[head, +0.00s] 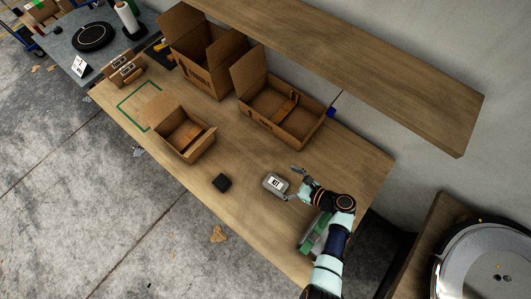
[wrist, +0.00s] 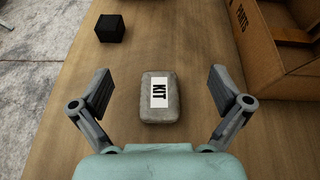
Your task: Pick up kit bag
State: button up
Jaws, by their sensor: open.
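The kit bag (head: 275,184) is a small grey pouch with a white label, lying flat on the wooden table. In the wrist view the kit bag (wrist: 158,108) lies centred between my fingers, its label reading KIT. My gripper (head: 294,183) is open at the right side of the bag. In the wrist view my gripper (wrist: 158,83) has one finger on each side of the bag, with clear gaps. It holds nothing, and its height above the table is hard to tell.
A black cube (head: 221,182) lies left of the bag; it also shows in the wrist view (wrist: 110,28). Open cardboard boxes stand behind: a small one (head: 177,143), a parts box (head: 262,125) and a tall one (head: 190,62). A shelf (head: 400,85) overhangs the table's back. A green-and-white object (head: 314,234) lies near my arm.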

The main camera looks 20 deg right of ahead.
jog(key=b, duration=0.5)
send_near(270, 179)
jog(key=shift+w+a+f, duration=0.4)
jog(key=shift+w+f, duration=0.1)
jog(key=shift+w, duration=0.05)
jog(key=shift+w+a+f, duration=0.1)
jog(key=shift+f, duration=0.25)
jog(key=shift+w+a+r, duration=0.1)
jog(key=shift+w+a, duration=0.2)
jog(key=shift+w, duration=0.2)
jog(key=b+x, duration=0.2)
jog(key=x, duration=0.4)
jog(key=shift+w+a, duration=0.1)
jog(key=c, duration=1.3)
jog(key=shift+o, duration=0.2)
jog(key=shift+r, duration=0.1)
